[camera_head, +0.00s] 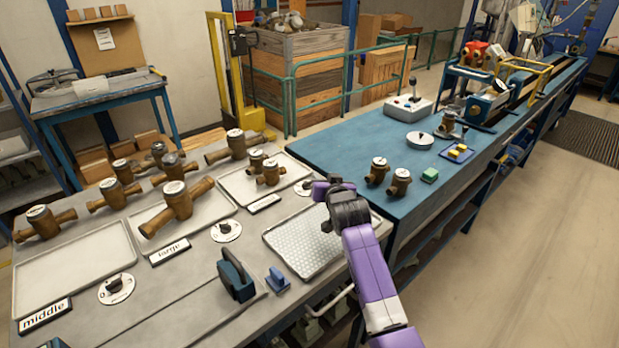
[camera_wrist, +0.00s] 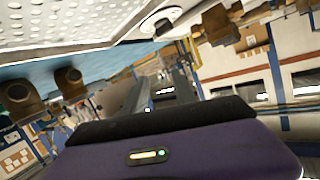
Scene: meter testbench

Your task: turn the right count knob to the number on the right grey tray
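The right count knob (camera_head: 304,188) is a black knob on a white round dial, at the right front of the right grey tray (camera_head: 236,186). Its pointer and numbers are too small to read. Two small brass meters, one (camera_head: 256,161) behind the other (camera_head: 270,173), stand on that tray. A black-framed label (camera_head: 263,203) is in front of it, its text unreadable. My purple gripper (camera_head: 324,188) is just right of the knob and partly hides the dial. In the wrist view, its fingers (camera_wrist: 160,90) are apart with nothing between them. A white dial (camera_wrist: 158,20) shows at the top edge.
A perforated tray (camera_head: 293,250) lies under and left of my arm. The large-tray dial (camera_head: 226,231) and middle-tray dial (camera_head: 116,289) are further left. A blue bench (camera_head: 335,150) with meters (camera_head: 398,183) stands behind. A larger meter (camera_head: 239,145) is behind the small ones.

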